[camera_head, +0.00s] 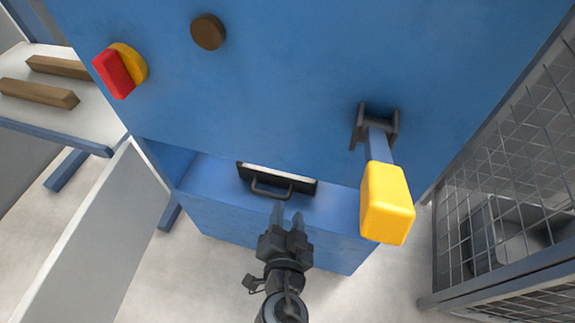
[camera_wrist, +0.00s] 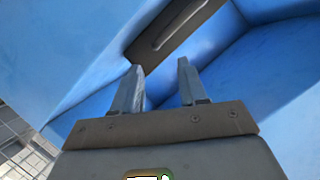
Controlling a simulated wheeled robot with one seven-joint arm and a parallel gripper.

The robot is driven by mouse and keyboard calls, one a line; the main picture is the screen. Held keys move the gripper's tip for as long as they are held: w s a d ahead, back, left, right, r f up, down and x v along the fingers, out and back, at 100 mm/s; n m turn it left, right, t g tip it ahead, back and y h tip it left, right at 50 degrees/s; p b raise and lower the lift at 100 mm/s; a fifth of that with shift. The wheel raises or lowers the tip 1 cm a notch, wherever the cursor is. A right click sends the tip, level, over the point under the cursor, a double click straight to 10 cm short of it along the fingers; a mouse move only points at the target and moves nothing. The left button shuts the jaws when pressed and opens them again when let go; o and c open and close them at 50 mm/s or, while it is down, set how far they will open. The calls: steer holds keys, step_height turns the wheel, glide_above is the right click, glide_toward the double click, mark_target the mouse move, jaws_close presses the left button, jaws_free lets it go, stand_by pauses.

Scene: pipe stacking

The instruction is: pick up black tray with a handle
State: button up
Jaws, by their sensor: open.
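The black tray (camera_head: 300,184) sits in the opening low in the blue machine in the head view. Its dark handle (camera_head: 270,193) sticks out from the front, and a white strip shows along its top. Most of the tray behind the front is hidden by the machine. My gripper (camera_head: 287,212) is just in front of and below the handle, apart from it, open and empty. In the wrist view my two fingers (camera_wrist: 158,72) are spread, with nothing between them. The tray's dark front (camera_wrist: 165,28) shows beyond them at the top.
A yellow-ended lever (camera_head: 387,205) juts from the blue machine (camera_head: 290,80) right of my gripper. A red and yellow knob (camera_head: 118,70) is at upper left. A wire-mesh cage (camera_head: 515,170) stands at right, and a grey panel (camera_head: 95,240) at left.

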mark_target(291, 194)
steer(key=shift+f+b+x, duration=0.1)
steer(key=shift+b+x, duration=0.2)
steer(key=shift+x, duration=1.45)
steer(key=shift+f+b+x, duration=0.15)
steer(key=shift+b+x, duration=0.1)
steer(key=shift+x, duration=1.5)
steer(key=shift+s+d, duration=0.1)
steer(key=shift+d, duration=0.1)
jaws_close()
